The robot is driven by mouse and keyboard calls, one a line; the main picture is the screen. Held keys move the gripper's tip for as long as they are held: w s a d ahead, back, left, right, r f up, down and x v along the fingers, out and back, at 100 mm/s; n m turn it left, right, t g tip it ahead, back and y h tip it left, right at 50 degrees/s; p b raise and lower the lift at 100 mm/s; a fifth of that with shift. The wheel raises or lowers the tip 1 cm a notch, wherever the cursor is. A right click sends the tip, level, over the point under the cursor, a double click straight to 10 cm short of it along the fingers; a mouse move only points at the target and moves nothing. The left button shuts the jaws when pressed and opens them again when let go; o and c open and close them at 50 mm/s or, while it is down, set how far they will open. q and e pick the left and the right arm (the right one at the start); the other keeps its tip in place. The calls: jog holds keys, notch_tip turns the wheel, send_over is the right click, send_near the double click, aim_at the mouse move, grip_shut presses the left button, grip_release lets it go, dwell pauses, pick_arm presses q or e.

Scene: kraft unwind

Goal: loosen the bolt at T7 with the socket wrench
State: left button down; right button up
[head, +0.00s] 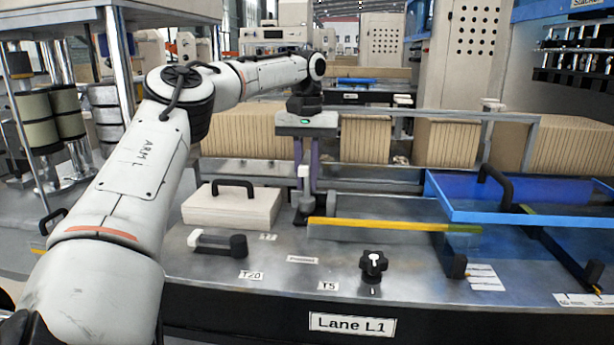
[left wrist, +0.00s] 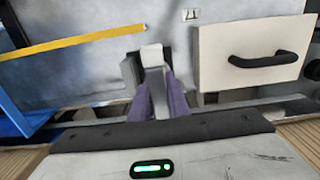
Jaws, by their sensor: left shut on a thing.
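My left gripper (head: 307,188) reaches over the grey bench from behind, fingers pointing down. Its purple fingers, also in the left wrist view (left wrist: 162,102), are shut on an upright grey piece with a pale top (head: 304,172). The pale top also shows in the left wrist view (left wrist: 152,54). The piece stands over a dark base (head: 300,216) on the bench; I cannot tell whether it is the socket wrench. My right gripper is not in view.
A pale block with a black handle (head: 232,207) stands left of the fingers. A yellow strip (head: 380,225) runs right. In front are a grey lever with black end (head: 238,246) near label T20 and a black knob (head: 373,264) near T5.

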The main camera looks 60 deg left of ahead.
pick_arm(q)
jog(key=shift+f, duration=0.2)
dwell(0.6)
jog(key=shift+n, duration=1.2)
